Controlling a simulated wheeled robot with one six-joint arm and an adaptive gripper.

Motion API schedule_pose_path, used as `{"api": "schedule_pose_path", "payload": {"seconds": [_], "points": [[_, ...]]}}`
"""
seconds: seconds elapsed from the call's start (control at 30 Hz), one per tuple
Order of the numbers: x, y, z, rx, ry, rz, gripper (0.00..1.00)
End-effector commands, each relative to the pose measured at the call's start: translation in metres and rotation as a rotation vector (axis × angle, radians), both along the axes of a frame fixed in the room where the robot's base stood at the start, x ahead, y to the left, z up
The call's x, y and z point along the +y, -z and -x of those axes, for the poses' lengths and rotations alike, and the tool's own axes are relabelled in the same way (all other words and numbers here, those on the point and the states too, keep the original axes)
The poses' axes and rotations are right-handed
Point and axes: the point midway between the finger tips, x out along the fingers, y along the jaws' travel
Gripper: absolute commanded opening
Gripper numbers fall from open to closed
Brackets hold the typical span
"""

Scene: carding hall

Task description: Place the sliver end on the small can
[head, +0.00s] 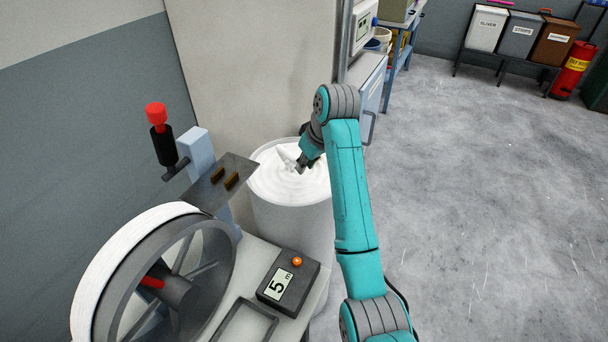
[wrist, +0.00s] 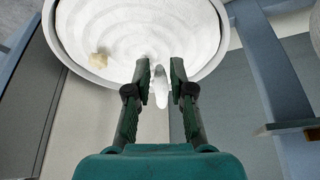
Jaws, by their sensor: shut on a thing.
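A round pale can (head: 290,222) full of coiled white sliver (head: 268,182) stands beyond the wheel bench; I cannot tell if it is the small can. In the wrist view the can's rim (wrist: 60,48) encircles the white coils (wrist: 130,25). My gripper (head: 301,164) is over the can's mouth. It is shut on the white sliver end (wrist: 161,90), a short strand between the two fingers (wrist: 160,70) in the wrist view. A white strand (head: 285,153) also shows beside the fingers in the head view. A cream tuft (wrist: 98,60) lies on the coils.
A large wheel (head: 100,270), a metal plate (head: 222,180) with two brown pieces and a counter box (head: 288,282) reading 5 m stand in front left. A beige cabinet (head: 250,70) rises behind the can. Labelled bins (head: 488,28) stand far right. The floor right is clear.

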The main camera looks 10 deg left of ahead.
Motion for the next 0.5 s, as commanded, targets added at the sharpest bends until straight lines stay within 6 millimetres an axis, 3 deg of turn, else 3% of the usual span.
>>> {"api": "schedule_pose_path", "payload": {"seconds": [0.1, 0.5], "points": [[0.000, 0.021, 0.000, 0.002, 0.001, 0.001, 0.00], [0.000, 0.057, 0.000, 0.001, 0.002, 0.000, 0.00]]}}
